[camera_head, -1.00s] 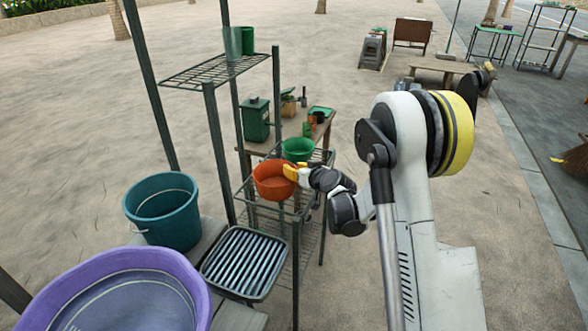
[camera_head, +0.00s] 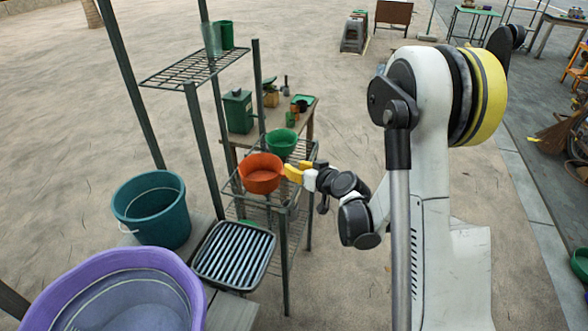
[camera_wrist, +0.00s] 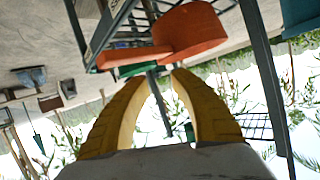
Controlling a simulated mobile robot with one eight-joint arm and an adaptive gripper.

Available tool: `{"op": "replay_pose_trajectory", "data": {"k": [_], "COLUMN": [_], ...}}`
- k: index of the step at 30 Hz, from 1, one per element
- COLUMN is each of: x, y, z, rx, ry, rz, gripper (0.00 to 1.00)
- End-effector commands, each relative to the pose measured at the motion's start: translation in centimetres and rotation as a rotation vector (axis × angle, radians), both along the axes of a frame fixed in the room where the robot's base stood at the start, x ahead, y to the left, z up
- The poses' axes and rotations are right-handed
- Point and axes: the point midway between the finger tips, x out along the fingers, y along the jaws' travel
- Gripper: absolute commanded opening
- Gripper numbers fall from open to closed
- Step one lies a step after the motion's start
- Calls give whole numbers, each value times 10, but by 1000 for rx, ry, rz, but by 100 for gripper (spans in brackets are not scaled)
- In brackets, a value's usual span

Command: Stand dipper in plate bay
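An orange-red round dipper (camera_head: 261,174) sits at the near side of a wire rack shelf (camera_head: 291,196). In the wrist view the dipper (camera_wrist: 187,30) is beyond the fingertips, with a flat orange part, likely its handle, extending left. My gripper (camera_head: 291,172), with yellow fingers, is right beside the dipper's right side. In the wrist view a narrow gap shows between the fingertips (camera_wrist: 163,74); I see nothing clearly held, and cannot tell whether they touch the dipper. A black ribbed drainer (camera_head: 235,255), possibly with the plate bay, lies empty at lower left.
A green bowl (camera_head: 281,142) sits behind the dipper. A teal bucket (camera_head: 152,210) and a purple tub (camera_head: 118,290) stand left. Dark posts of a tall frame (camera_head: 200,130) rise left of the dipper. A wooden table (camera_head: 262,128) with green containers is behind.

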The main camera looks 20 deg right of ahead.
Motion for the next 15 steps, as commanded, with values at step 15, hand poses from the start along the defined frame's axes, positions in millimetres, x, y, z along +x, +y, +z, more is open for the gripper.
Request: {"op": "replay_pose_trajectory", "data": {"k": [15], "x": [-130], "y": [61], "z": [107], "rx": [-69], "ry": [298], "rz": [19], "gripper": [27]}}
